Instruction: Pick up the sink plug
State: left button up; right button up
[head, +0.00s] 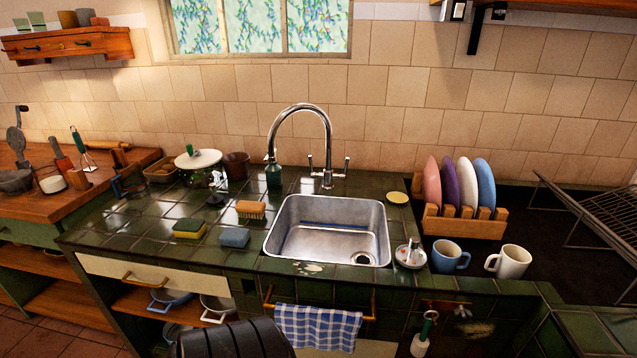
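The metal sink (285,250) is set into the dark green tiled counter, with its round drain (360,257) uncovered at the lower right of the basin. A small dark round piece with a short upright part (216,198) stands on the counter left of the sink, in front of the white-lidded pot. It may be the sink plug, but it is too small to be sure. A small white dish (410,256) with a shiny object on it sits at the sink's right front corner. Neither of my grippers can be made out in the head view.
A curved tap (300,108) rises behind the sink. A brush (251,210) and two sponges, one yellow-green (189,229) and one blue (235,238), lie left of it. A plate rack (464,222) and two mugs stand right. A checked towel (317,326) hangs in front.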

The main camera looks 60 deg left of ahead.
aim_at(215, 200)
jog(key=u, duration=2.8)
